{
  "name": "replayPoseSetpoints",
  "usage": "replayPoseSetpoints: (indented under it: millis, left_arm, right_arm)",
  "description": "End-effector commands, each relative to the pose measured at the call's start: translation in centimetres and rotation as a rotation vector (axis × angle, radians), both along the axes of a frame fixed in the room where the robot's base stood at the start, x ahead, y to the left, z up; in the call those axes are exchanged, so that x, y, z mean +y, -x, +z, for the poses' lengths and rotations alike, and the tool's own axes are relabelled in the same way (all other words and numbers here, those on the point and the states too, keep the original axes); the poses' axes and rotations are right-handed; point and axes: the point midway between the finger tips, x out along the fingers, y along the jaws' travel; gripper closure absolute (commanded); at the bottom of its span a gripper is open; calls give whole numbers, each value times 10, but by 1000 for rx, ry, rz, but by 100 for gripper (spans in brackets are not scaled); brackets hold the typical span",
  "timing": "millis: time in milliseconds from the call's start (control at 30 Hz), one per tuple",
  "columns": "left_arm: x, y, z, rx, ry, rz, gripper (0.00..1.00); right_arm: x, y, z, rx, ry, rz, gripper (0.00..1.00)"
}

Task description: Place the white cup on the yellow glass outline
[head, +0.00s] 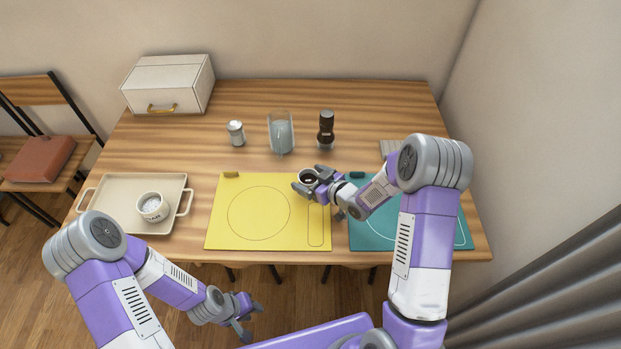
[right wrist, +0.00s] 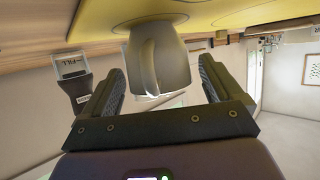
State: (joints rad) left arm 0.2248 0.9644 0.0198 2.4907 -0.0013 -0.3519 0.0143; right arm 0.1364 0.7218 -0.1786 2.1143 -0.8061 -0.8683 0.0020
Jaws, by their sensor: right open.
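The white cup (head: 308,175), with dark contents, stands upright at the upper right of the yellow mat (head: 226,232). In the right wrist view, which is upside down, the cup (right wrist: 158,62) and its handle show between the open fingers of my right gripper (right wrist: 165,88). A gap shows on each side, so the cup is not gripped. In the head view my right gripper (head: 312,188) is at the cup. The mat carries a large circle and a narrow upright outline; no glass outline shows clearly, the cup and gripper covering that corner. My left gripper (head: 250,319) is open and empty, low in front of the table.
A cream tray (head: 112,183) with a small white bowl (head: 152,207) is at the left. A shaker (head: 236,133), a glass (head: 281,132) and a dark grinder (head: 326,129) stand behind the mat. A teal mat (head: 368,237) lies right, under my right arm. A white box (head: 168,84) is at the back left.

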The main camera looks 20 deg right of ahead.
Motion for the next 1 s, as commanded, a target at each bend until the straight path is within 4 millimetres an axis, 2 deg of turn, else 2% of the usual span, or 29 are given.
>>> replayPoseSetpoints:
  millis: [167,500,700,1000]
  left_arm:
    - [0,0,6,0,0,0,65]
    - [0,0,18,0,0,0,65]
    - [0,0,23,0,0,0,65]
    - [0,0,25,0,0,0,65]
  right_arm:
    - [-1,2,6,0,0,-1,7]
    - [-34,59,33,0,0,-4,7]
    - [-49,86,45,0,0,-3,7]
    - [-54,97,49,0,-1,0,7]
